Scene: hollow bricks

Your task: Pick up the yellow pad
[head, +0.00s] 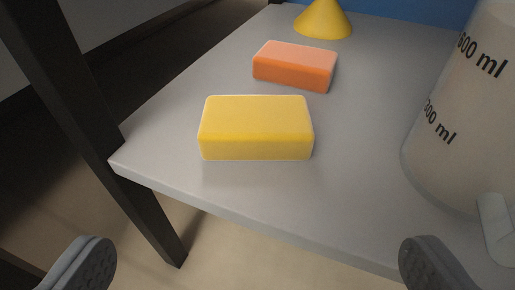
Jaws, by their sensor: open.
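The yellow pad (256,128) is a rounded rectangular block lying flat on a grey shelf (350,190), close to its front left corner. My gripper (257,272) shows as two grey fingertips at the bottom left and bottom right of the head view. The fingers are wide apart with nothing between them. They are in front of the shelf's front edge, nearer to me than the pad and apart from it.
An orange block (295,66) lies just behind the pad, slightly right. A yellow cone (323,19) stands farther back. A large measuring container (465,120) marked in ml stands at the right. A dark shelf post (85,120) rises at the left.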

